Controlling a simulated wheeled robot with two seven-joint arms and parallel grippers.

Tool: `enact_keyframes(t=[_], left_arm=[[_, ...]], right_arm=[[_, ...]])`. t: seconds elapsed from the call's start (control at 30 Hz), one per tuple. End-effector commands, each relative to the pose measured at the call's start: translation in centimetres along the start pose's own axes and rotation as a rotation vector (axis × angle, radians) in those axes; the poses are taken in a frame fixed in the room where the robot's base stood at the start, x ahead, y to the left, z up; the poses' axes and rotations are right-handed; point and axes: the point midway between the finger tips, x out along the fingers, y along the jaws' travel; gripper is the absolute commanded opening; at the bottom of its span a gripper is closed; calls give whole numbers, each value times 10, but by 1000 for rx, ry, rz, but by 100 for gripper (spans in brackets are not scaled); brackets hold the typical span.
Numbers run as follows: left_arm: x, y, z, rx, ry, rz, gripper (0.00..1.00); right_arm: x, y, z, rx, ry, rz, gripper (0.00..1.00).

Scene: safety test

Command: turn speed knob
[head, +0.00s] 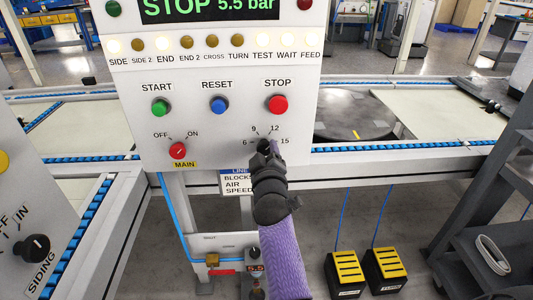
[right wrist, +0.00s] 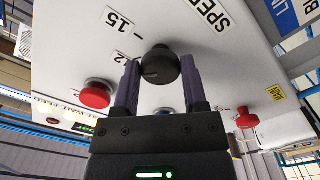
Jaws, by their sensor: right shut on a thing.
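The black speed knob (right wrist: 160,66) sits on the white control panel (head: 215,150), between the two fingers of my right gripper (right wrist: 161,80) in the right wrist view. The fingers are shut on it from both sides. In the head view, my right gripper (head: 268,148) reaches up to the panel and hides most of the knob. The marks 6, 9, 12 and 15 show around it. Which mark the knob points to cannot be told. My left gripper is not in view.
Above the knob is the red STOP button (head: 278,104), with the blue RESET button (head: 219,105) and green START button (head: 160,107) to its left. The red MAIN switch (head: 178,151) is left of my gripper. Yellow-black pedals (head: 347,272) stand on the floor.

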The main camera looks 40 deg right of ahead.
Motion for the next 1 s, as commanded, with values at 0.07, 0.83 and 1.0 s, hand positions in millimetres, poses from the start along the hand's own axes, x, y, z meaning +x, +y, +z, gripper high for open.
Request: enact_keyframes(t=[0.07,0.83,1.0], left_arm=[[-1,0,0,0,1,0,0],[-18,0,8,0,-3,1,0],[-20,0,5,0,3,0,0]], right_arm=[[0,-2,1,70,-3,-4,0],[0,-3,-1,705,-4,-3,0],[0,-3,-1,775,-4,-2,0]])
